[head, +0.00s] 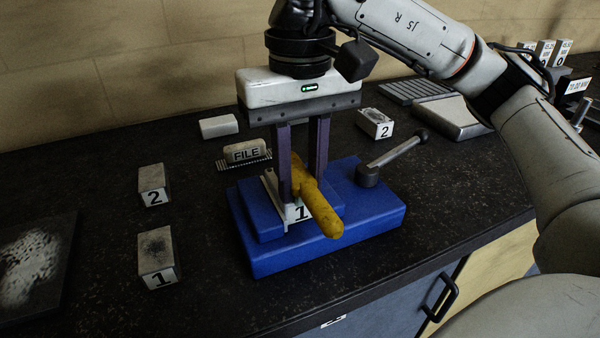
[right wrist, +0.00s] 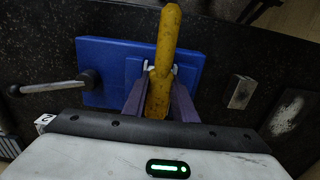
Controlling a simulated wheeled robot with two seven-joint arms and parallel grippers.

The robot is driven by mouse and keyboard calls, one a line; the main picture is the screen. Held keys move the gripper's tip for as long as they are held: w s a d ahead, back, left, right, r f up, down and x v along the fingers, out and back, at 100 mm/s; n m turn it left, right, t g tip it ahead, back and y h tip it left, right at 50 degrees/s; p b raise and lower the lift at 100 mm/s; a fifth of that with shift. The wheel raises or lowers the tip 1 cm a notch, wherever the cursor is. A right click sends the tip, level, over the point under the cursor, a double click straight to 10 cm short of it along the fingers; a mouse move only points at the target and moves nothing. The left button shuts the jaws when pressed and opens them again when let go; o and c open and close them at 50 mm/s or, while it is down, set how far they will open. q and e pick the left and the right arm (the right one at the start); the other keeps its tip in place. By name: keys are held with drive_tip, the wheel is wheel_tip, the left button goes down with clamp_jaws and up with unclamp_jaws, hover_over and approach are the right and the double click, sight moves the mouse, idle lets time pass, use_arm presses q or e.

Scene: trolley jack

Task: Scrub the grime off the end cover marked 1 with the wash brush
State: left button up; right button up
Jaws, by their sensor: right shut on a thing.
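My right gripper (head: 301,184) is shut on the yellow handle of what looks like the wash brush (head: 323,212), over the blue fixture (head: 375,220). The right wrist view shows the yellow handle (right wrist: 167,40) between the fingers (right wrist: 155,88); the brush's bristles are hidden. A white piece marked 1 (head: 300,213) sits in the fixture beneath the brush, mostly covered; I cannot tell whether the brush touches it. Another block marked 1 (head: 157,262), with a dark smudge on top, stands at the front left. My left gripper is not in view.
Blocks marked 2 stand at left (head: 153,186) and back right (head: 375,124). A lever (head: 395,157) rises at the fixture's right. A dark, whitish-stained plate (head: 35,262) lies far left.

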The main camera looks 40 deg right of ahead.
drive_tip(key=shift+s+d, duration=0.15)
drive_tip(key=shift+d, duration=0.4)
drive_tip(key=shift+a+f, duration=0.15)
drive_tip(key=shift+a, duration=0.5)
drive_tip(key=shift+w+a+p, duration=0.2)
drive_tip(key=shift+a+p, duration=0.1)
drive_tip(key=shift+a, duration=0.25)
drive_tip(key=shift+s+d+r+p, duration=0.15)
drive_tip(key=shift+d+p, duration=0.05)
drive_tip(key=shift+d, duration=0.4)
drive_tip(key=shift+s+d+r+p, duration=0.1)
drive_tip(key=shift+d+r+p, duration=0.05)
drive_tip(key=shift+d, duration=0.45)
drive_tip(key=shift+w+a+f, duration=0.15)
drive_tip(key=shift+a, duration=0.45)
drive_tip(key=shift+w+a+f, duration=0.1)
drive_tip(key=shift+a+f, duration=0.05)
drive_tip(key=shift+a, duration=0.4)
drive_tip(key=shift+s+d+r, duration=0.1)
drive_tip(key=shift+s+d, duration=0.05)
drive_tip(key=shift+d, duration=0.45)
drive_tip(key=shift+s+d+r, duration=0.1)
drive_tip(key=shift+d, duration=0.5)
